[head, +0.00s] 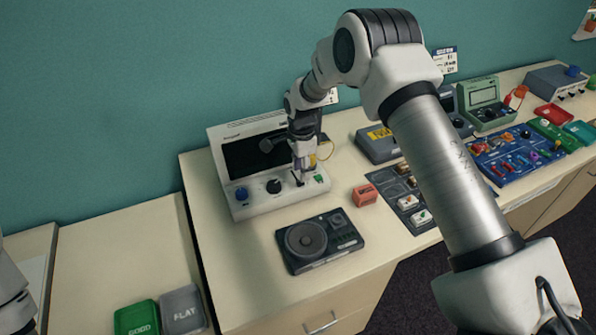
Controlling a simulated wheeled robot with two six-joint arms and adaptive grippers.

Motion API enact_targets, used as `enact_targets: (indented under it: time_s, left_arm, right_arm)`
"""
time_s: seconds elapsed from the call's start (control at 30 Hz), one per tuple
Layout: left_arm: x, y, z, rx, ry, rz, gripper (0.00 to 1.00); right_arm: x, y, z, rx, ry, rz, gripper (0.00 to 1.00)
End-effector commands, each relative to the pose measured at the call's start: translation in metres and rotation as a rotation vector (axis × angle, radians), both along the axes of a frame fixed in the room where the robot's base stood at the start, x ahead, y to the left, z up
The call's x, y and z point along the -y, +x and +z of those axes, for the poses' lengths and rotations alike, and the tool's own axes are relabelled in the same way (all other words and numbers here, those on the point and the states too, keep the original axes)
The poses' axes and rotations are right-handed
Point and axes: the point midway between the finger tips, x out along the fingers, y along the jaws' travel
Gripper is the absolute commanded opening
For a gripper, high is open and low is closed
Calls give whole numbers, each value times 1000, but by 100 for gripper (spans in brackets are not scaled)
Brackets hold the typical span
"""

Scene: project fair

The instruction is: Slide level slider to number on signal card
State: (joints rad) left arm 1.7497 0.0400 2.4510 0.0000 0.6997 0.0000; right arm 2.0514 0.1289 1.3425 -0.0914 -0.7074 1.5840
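A white console (235,196) with a dark screen stands at the back left of the table. Its lower panel has a blue knob (241,193), a black knob (273,186) and a green part (319,179). My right gripper (299,178) reaches down to this panel between the black knob and the green part. Its fingertips are at a small dark control there, which they largely hide. I cannot tell whether this is the level slider or whether the fingers are closed on it. A printed card (444,60) is on the wall; its text is too small to read. My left gripper is out of view.
A dark turntable-like box (320,241) lies in front of the console. A red block (364,195) and a dark tray (385,182) with small blocks are to the right. Green (137,318) and grey (182,309) blocks lie on the lower left surface. My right arm hides part of the table.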

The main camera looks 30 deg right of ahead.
Motion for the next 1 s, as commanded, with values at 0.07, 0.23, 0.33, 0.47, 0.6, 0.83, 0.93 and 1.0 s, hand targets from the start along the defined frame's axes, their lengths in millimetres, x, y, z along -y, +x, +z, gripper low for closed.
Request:
enact_targets:
  time_s: [0.07, 0.23, 0.33, 0.47, 0.6, 0.83, 0.93, 1.0]
  left_arm:
    - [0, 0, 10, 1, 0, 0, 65]
    - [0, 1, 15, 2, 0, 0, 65]
    - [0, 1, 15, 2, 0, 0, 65]
    - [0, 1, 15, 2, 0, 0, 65]
    - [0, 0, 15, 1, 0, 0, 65]
    - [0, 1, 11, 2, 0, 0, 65]
    - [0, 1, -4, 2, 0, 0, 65]
    - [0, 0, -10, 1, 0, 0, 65]
  right_arm:
    - [0, -1, -13, -4, 0, 0, 38]
    - [0, 0, -36, -1, 0, 0, 38]
    - [0, 0, -41, 0, 0, 0, 38]
    - [0, 0, -41, 0, 0, 1, 38]
    - [0, 0, -41, 0, 0, 1, 0]
    - [0, 2, -44, -2, 0, 1, 0]
    - [1, 14, -49, 0, -1, 1, 0]
    - [1, 21, -47, 0, -1, 2, 0]
